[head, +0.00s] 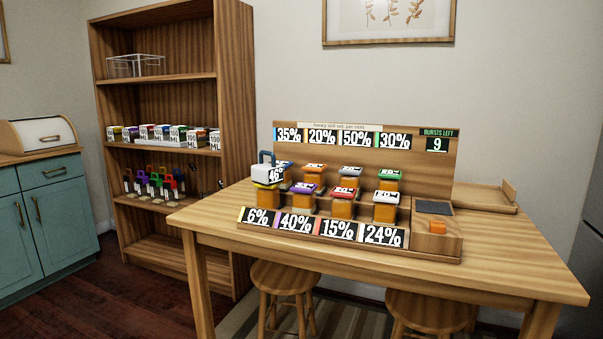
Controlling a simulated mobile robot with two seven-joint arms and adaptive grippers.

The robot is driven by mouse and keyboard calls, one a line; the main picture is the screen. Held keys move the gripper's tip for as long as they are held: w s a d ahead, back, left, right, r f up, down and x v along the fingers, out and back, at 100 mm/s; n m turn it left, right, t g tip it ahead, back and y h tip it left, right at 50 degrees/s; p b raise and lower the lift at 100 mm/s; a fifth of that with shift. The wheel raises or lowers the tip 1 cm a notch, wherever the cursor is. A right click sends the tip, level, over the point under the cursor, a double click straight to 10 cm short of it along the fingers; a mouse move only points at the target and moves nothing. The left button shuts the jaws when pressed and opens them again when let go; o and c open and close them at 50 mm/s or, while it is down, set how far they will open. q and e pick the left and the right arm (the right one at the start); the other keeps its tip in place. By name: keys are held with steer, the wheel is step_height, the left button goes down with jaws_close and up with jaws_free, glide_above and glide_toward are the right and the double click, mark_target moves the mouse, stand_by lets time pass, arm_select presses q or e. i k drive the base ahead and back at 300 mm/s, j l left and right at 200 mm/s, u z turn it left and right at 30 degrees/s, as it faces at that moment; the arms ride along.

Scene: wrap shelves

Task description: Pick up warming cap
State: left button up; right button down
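No label in view reads warming cap, so I cannot tell for certain which thing it is. A white cap-like block (268,174) with a dark blue loop handle and a number label sits on top of the front-left jar (268,196) on the wooden rack. Several orange-brown jars with coloured, labelled lids stand in two rows there, such as the red-lidded jar (342,208) and the green-lidded jar (388,182). Several dark items with coloured loop handles (155,184) stand on a lower shelf of the bookcase. Neither of my grippers is in view.
The wooden rack (440,182) with percent labels stands on a wooden table (500,268). A wooden tray (485,197) lies behind right. Two stools (286,275) are under the table. The bookcase (240,120) holds 100 ML boxes (163,132) and a clear bin (136,66).

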mark_target(266, 175)
steer(key=j+z, duration=0.2)
steer(key=z, duration=0.2)
steer(key=i+j+z, duration=0.1)
steer(key=j+z, duration=0.15)
steer(key=z, duration=0.15)
steer(key=j+z, duration=0.25)
steer(key=z, duration=0.15)
steer(key=j+z, duration=0.15)
steer(key=j, duration=0.2)
steer(key=k+j+z, duration=0.2)
steer(key=j, duration=0.15)
steer(key=j+z, duration=0.15)
steer(key=j, duration=0.2)
steer(key=k+j, duration=0.1)
steer(key=j, duration=0.25)
steer(key=k+j+z, duration=0.1)
steer(key=j, duration=0.25)
steer(key=k+j, duration=0.15)
steer(key=j, duration=0.2)
